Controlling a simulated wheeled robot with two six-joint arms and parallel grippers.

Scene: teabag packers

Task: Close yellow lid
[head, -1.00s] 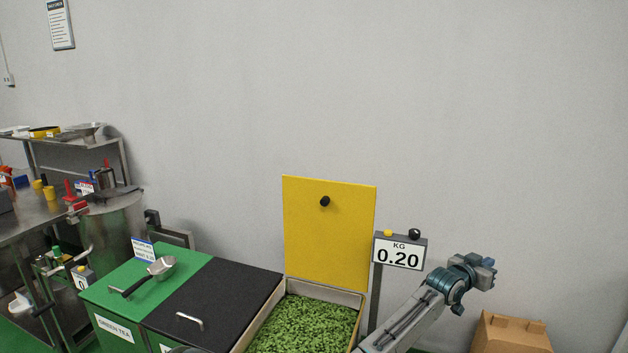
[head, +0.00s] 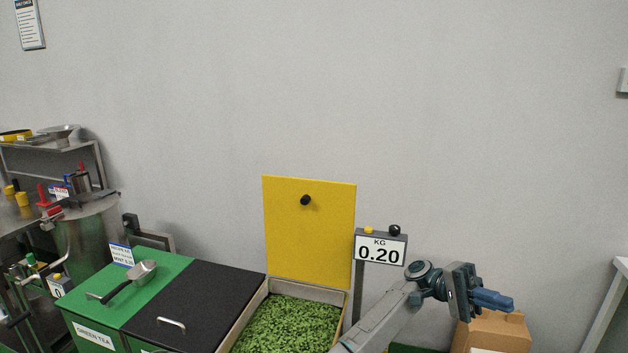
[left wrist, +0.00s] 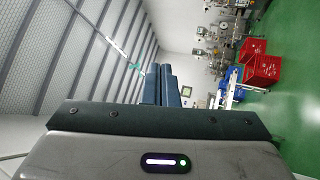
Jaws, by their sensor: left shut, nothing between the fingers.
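The yellow lid (head: 310,235) stands open and upright at the back of a bin, with a round black knob (head: 305,200) on its face. The bin (head: 245,322) is filled with green leaves (head: 290,325). My left gripper (head: 508,303) is shut and empty, to the right of the lid and apart from it, its fingers pointing right. Its closed fingers also show in the left wrist view (left wrist: 161,85). My right gripper is not in view.
A scale display (head: 381,249) reading 0.20 stands beside the lid. A black lid (head: 205,300) and a green lid (head: 165,270) with a metal scoop (head: 143,271) lie left of the bin. A cardboard box (head: 495,332) is below my gripper.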

